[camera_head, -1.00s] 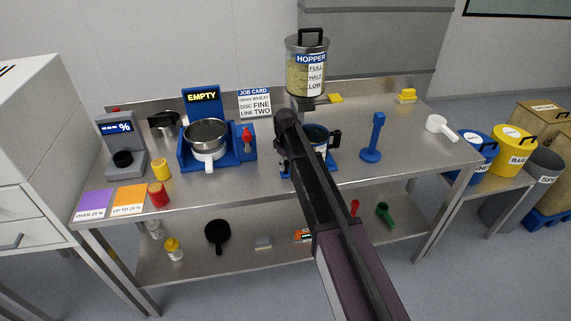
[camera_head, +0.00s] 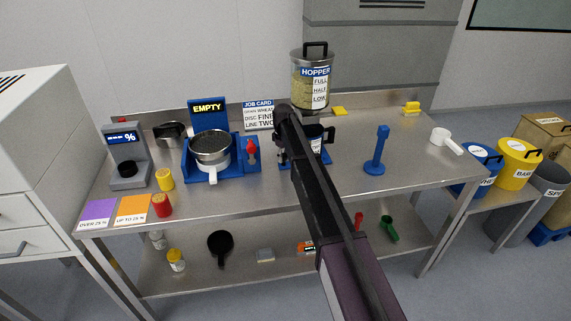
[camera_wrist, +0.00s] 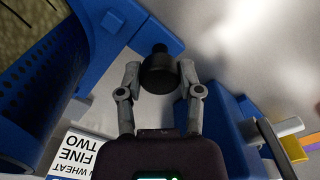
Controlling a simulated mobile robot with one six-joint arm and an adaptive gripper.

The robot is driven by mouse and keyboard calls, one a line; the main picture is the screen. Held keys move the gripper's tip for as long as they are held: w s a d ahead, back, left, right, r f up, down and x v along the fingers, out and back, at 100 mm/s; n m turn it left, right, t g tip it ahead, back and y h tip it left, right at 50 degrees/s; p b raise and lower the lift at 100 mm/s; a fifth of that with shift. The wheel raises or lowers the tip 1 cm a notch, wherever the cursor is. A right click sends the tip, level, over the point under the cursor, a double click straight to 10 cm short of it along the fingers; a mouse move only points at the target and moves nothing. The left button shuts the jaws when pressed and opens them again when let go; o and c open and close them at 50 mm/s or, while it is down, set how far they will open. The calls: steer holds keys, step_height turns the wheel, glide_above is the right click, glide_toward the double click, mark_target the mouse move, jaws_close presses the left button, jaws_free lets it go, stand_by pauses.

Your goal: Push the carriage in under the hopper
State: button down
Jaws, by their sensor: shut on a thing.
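The hopper (camera_head: 311,82) is a clear container of grain with a blue label and a dark handle, raised at the back of the bench. My arm hides much of both. In the wrist view my gripper (camera_wrist: 160,67) is shut on a black knob (camera_wrist: 158,78), with a finger on each side. The head view hides the fingertips and what the knob joins.
A blue stand (camera_head: 376,152) and a white scoop (camera_head: 441,137) are to the right. A sieve pan (camera_head: 210,148) sits in a blue holder to the left, near the job card (camera_head: 258,115). The bench's front right is clear.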

steer(key=shift+w+a, duration=0.15)
steer(key=shift+w, duration=0.4)
steer(key=shift+c, duration=1.3)
jaws_free()
steer(key=shift+w, duration=0.1)
steer(key=shift+s, duration=0.2)
steer(key=s+d, duration=0.1)
steer(key=s, duration=0.3)
steer(key=s+d, duration=0.1)
steer(key=s, duration=0.3)
steer(key=s+d, duration=0.1)
steer(key=s, duration=0.3)
steer(key=shift+s+d, duration=0.15)
steer(key=shift+d, duration=0.1)
step_height(320, 180, up, 14)
steer(key=p, duration=1.4)
steer(key=s+d+f+m+b, duration=0.3)
steer(key=s+d+f+b, duration=0.3)
steer(key=f+b, duration=0.4)
steer(key=s+d+f+m+b, duration=0.3)
steer(key=s+d+f+b, duration=0.3)
steer(key=d+f+b, duration=0.2)
steer(key=shift+s+f+b, duration=0.35)
steer(key=shift+f+b, duration=0.6)
steer(key=shift+f, duration=0.05)
